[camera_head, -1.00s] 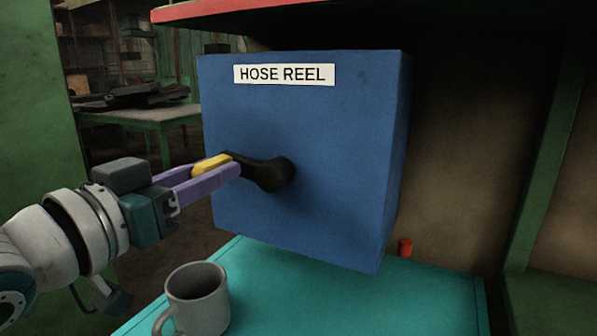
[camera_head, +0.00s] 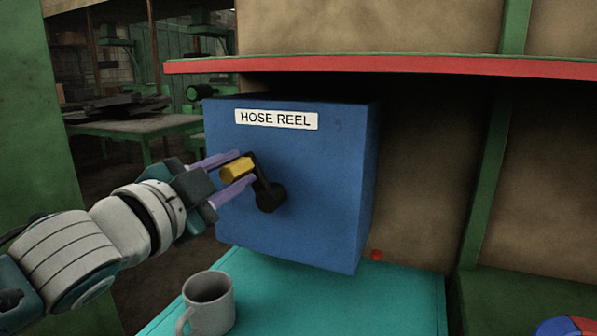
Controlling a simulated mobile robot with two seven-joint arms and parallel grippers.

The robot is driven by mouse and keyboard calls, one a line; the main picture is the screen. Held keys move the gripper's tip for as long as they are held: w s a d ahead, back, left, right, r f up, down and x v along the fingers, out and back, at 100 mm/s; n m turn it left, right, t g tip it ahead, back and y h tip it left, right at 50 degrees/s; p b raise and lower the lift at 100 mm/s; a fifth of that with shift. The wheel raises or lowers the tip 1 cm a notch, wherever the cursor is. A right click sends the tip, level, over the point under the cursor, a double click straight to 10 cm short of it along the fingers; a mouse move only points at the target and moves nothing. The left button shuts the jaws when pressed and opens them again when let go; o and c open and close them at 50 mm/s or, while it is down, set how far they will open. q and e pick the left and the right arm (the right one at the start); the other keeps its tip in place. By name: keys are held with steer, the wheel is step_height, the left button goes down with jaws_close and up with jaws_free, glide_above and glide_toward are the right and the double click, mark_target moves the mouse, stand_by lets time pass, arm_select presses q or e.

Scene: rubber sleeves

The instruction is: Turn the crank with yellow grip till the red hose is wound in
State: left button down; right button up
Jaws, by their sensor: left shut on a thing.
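The blue hose reel box (camera_head: 325,190) stands over the teal table, with a "HOSE REEL" label (camera_head: 276,120) on its front. The black crank arm (camera_head: 268,190) points up and slightly left from its hub. The yellow grip (camera_head: 237,169) sticks out from the crank arm's upper end toward me. My left gripper (camera_head: 235,172) comes in from the left, its purple fingers shut on the yellow grip from both sides. A small red bit (camera_head: 376,254), probably the hose's end, shows just right of the box's lower edge. The rest of the hose is hidden. My right gripper is out of view.
A grey mug (camera_head: 209,303) stands on the teal table (camera_head: 300,300) below my left arm. A red-edged shelf (camera_head: 420,67) runs above the box. A red and blue object is cut off at the bottom right. The table right of the mug is clear.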

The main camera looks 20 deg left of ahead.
arm_select(q)
steer(key=shift+d+r+m+p, duration=0.2)
steer(key=shift+d+m, duration=0.2)
steer(key=shift+m, duration=0.3)
steer(key=shift+d+r+m+p, duration=0.2)
steer(key=shift+d+m, duration=0.15)
steer(key=shift+m, duration=0.35)
steer(key=c, duration=0.6)
jaws_free()
steer(key=shift+o, duration=0.2)
steer(key=shift+f, duration=0.1)
steer(key=shift+s, duration=0.15)
steer(key=s, duration=0.9)
steer(key=shift+s+a+b, duration=0.35)
steer(key=shift+a+b, duration=0.05)
